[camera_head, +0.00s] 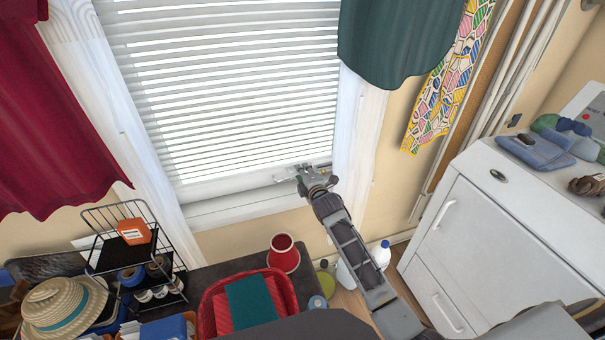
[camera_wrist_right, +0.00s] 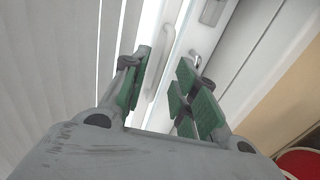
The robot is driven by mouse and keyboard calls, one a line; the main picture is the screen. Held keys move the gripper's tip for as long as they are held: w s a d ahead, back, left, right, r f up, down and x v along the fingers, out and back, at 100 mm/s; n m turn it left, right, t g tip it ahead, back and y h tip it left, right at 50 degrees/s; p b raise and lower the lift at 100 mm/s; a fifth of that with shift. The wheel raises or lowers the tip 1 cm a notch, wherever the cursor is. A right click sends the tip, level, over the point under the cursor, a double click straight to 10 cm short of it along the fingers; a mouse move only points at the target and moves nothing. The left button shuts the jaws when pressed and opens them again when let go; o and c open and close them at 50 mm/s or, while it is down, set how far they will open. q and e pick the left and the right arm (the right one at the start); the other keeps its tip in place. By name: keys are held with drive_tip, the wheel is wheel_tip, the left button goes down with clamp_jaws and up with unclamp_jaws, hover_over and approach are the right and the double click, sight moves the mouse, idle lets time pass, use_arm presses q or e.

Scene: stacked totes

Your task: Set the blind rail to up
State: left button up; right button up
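The white slatted blind (camera_head: 230,85) hangs lowered over the window, with its pale blind rail (camera_head: 235,184) along the bottom close to the sill. My right gripper (camera_head: 300,174) is at the right end of the rail, in front of it. In the right wrist view, my right gripper (camera_wrist_right: 168,88) has its green-padded fingers apart. A white handle-like bar (camera_wrist_right: 158,75) and part of the rail show between and beyond the fingers; I cannot tell whether a finger touches them. My left gripper is not in view.
Below the window, a dark table holds a red cup (camera_head: 283,254), a red basket (camera_head: 208,310), a wire rack (camera_head: 165,250) and a straw hat (camera_head: 62,300). A red curtain (camera_head: 50,110) hangs at left, a green one (camera_head: 395,40) at upper right. A white cabinet (camera_head: 490,240) stands right.

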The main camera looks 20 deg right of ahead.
drive_tip(key=shift+w, duration=0.6)
drive_tip(key=shift+f, duration=0.1)
clamp_jaws()
